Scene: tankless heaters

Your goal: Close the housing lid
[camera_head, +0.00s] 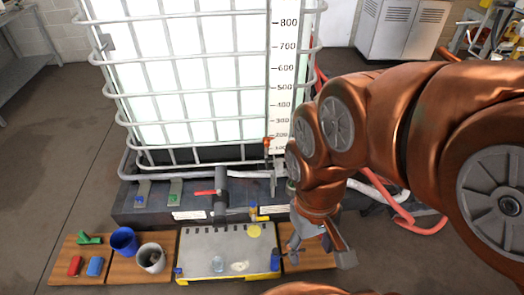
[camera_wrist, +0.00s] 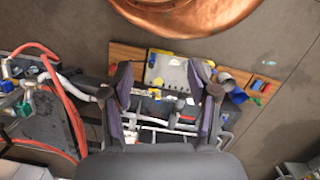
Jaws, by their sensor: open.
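A flat grey housing (camera_head: 200,262) with yellow lower corners lies on the wooden board at bottom centre of the head view. Its pale top face carries a row of dark slots along the far edge and a round yellow spot. A blue item and a small whitish item show on its near part. I cannot tell which part is the lid or how far it stands open. The housing also shows between and beyond my fingers in the wrist view (camera_wrist: 168,70). My gripper (camera_head: 320,240) is open and empty, pointing down beside the housing's right edge; its fingers are apart in the wrist view (camera_wrist: 161,68).
A blue cup (camera_head: 124,241), a grey cup (camera_head: 151,258), and red, blue and green pieces stand on the board at left. A pipe with a red-handled valve (camera_head: 206,192) rises behind the housing. The caged white tank (camera_head: 190,80) fills the back. Red hoses lie right.

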